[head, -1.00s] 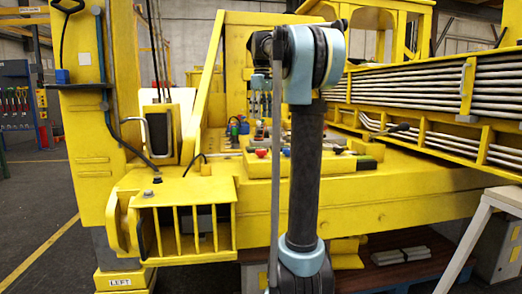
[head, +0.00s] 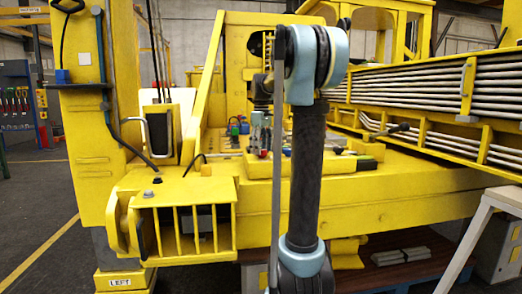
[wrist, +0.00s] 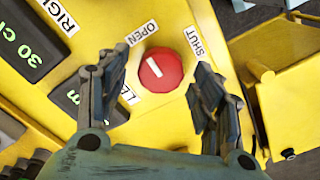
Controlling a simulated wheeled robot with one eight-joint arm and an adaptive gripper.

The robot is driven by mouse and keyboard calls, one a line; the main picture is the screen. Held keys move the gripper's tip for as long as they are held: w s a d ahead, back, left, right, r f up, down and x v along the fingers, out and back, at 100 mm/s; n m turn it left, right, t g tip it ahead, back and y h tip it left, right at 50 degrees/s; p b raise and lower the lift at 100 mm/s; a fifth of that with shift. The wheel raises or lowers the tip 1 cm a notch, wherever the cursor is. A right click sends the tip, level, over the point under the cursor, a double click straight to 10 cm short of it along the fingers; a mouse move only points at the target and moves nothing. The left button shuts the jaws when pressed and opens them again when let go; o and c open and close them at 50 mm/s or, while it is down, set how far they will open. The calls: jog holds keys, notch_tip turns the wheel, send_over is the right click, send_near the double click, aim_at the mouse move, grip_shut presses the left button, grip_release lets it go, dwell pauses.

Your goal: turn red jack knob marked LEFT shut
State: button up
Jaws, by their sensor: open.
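The red knob (wrist: 161,70) is in the middle of the wrist view, on a yellow panel. Its white line tilts up and left, toward the OPEN label (wrist: 143,33). The SHUT label (wrist: 194,40) is to its upper right. A label beginning "LE" (wrist: 130,92) is partly hidden by the left finger. My gripper (wrist: 158,75) is open, with one finger on each side of the knob and gaps to it. Whether the fingertips are down at knob height is unclear.
A black display (wrist: 25,38) with green "30 cm" and a second display (wrist: 85,98) lie left of the knob. A yellow box (wrist: 285,105) stands to the right. In the head view, small coloured controls (head: 238,127) sit behind the panel.

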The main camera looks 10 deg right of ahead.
jog(key=shift+f, duration=0.15)
jog(key=shift+c, duration=0.2)
jog(key=c, duration=1)
jog(key=m, duration=0.4)
jog(key=shift+m, duration=0.4)
jog(key=m, duration=0.9)
jog(key=shift+m, duration=2.1)
